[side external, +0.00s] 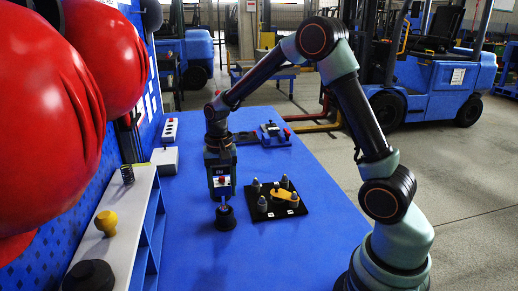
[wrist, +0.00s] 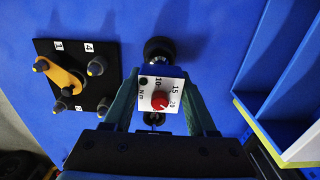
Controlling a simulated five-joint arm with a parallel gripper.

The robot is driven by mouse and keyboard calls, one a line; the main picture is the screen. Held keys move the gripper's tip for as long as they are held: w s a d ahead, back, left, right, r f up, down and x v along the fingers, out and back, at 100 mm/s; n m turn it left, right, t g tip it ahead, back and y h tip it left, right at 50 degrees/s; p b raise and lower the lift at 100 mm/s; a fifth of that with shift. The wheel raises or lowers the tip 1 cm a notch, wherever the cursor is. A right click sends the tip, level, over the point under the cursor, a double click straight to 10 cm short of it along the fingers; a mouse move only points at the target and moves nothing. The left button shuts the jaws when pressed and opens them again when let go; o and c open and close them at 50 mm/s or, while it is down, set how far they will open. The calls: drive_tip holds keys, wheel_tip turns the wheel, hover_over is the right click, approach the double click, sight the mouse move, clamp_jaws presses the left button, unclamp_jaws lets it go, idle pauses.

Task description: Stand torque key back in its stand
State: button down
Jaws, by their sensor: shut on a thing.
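The torque key (side external: 222,181) is a small block with a white dial face and a red knob. In the wrist view its dial (wrist: 160,92) shows 10, 15, 20 and Nm. My gripper (side external: 220,188) is shut on the key's block, with one finger (wrist: 196,100) on each side of it. A round black stand (side external: 225,217) is on the blue bench just below the key, and a thin metal shank shows between them. The stand's round black shape also shows beyond the dial in the wrist view (wrist: 160,48). I cannot tell whether the shank is inside the stand.
A black plate (side external: 278,211) with several grey posts and a yellow lever (side external: 284,196) lies right of the stand. A white-topped shelf (side external: 118,220) with a yellow knob (side external: 106,222) runs along the left. Small boxes stand farther back. The near bench is clear.

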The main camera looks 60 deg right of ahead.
sight(223, 199)
drive_tip(key=shift+f, duration=0.65)
drive_tip(key=shift+f, duration=0.35)
drive_tip(key=shift+f, duration=0.3)
drive_tip(key=shift+c, duration=1)
unclamp_jaws()
